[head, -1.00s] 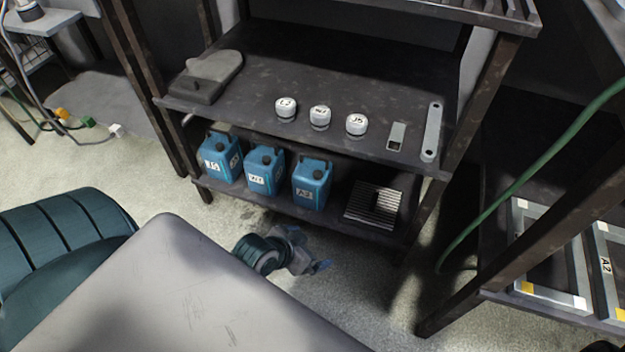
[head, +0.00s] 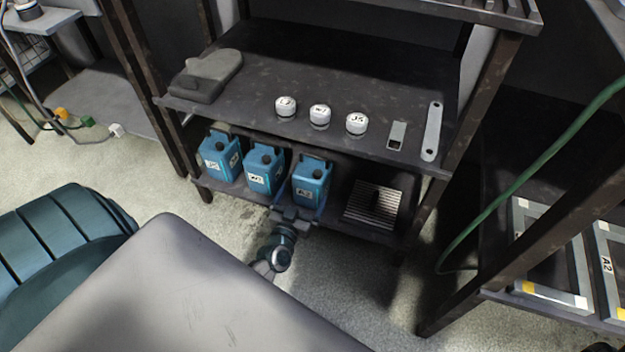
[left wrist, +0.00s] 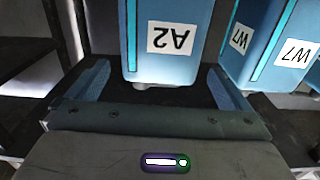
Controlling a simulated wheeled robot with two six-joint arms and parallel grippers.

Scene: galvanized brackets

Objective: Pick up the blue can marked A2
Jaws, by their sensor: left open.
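The blue can marked A2 (head: 311,185) stands upright on the lower shelf, rightmost of three blue cans. My left gripper (head: 293,214) is open and empty, low in front of this can at the shelf's front edge. In the left wrist view the A2 can (left wrist: 166,65) appears upside down, with its label facing the camera. It lines up with the gap between the open fingers of my left gripper (left wrist: 160,88). I cannot tell whether the fingertips reach past its front face. My right gripper is not in view.
The W7 can (head: 262,171) stands close left of the A2 can, beside a third blue can (head: 220,158). A ribbed grey block (head: 373,205) lies to the right. The upper shelf (head: 250,105) overhangs them. A rack with grey frames (head: 550,255) stands far right.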

